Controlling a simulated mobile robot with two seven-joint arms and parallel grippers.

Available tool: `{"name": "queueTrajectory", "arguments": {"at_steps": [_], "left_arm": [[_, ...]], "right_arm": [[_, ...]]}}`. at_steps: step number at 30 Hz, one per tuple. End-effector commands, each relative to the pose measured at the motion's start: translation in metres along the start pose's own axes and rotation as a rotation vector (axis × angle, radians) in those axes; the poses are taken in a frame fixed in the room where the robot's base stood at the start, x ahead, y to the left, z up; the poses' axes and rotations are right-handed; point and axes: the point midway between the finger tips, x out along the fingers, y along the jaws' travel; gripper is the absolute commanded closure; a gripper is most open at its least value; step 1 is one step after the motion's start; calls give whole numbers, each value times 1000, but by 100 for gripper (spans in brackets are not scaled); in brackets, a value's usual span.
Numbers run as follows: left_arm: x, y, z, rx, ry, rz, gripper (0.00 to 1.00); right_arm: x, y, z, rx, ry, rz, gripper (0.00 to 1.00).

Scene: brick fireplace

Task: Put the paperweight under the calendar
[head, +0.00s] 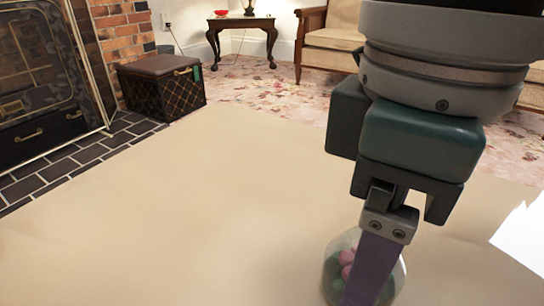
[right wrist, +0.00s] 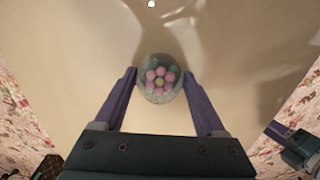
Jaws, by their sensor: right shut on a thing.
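The paperweight (head: 340,265) is a clear glass dome with pink and green shapes inside. It is low in the head view, partly hidden behind a purple finger of my right gripper (head: 372,270). In the right wrist view the paperweight (right wrist: 159,80) sits between the two fingertips, and my right gripper is shut on it. I cannot tell whether it touches the beige surface. A white sheet-like thing (head: 524,240) shows at the right edge of the head view; it may be the calendar. A teal part at the right wrist view's lower right looks like my left gripper (right wrist: 282,130); its jaw state is unclear.
The beige surface (head: 180,200) is wide and bare left of my right arm. Beyond it are a dark chest (head: 160,85), a brick fireplace (head: 45,75), a small dark table (head: 241,25) and a wooden chair (head: 325,35) on a flowered carpet.

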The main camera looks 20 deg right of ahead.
Motion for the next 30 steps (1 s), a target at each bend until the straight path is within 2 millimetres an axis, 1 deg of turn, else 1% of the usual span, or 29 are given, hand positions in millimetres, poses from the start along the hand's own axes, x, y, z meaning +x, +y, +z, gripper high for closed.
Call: {"name": "queueTrajectory", "arguments": {"at_steps": [3, 8, 9, 16, 25, 26, 30], "left_arm": [[-2, 1, -1, -4, 1, 3, 50], [-3, 1, -1, -5, 1, 4, 50], [-3, 1, -1, -5, 1, 4, 50], [-3, 1, -1, -4, 1, 3, 50], [-2, 0, 0, 2, 0, -1, 50], [-3, -1, -1, 2, 0, -2, 50], [-26, -2, -8, 5, -1, -4, 50]], "right_arm": [[-2, 0, 0, 0, 2, 1, 100], [0, 0, 0, 1, 1, 0, 100], [1, 0, 0, 0, 0, 1, 26], [1, 0, 0, 0, 1, 1, 0], [-2, 0, 0, 0, 2, 1, 0], [-5, 0, 0, 0, 2, 1, 0], [-31, 0, 0, 0, 1, 1, 0]]}}
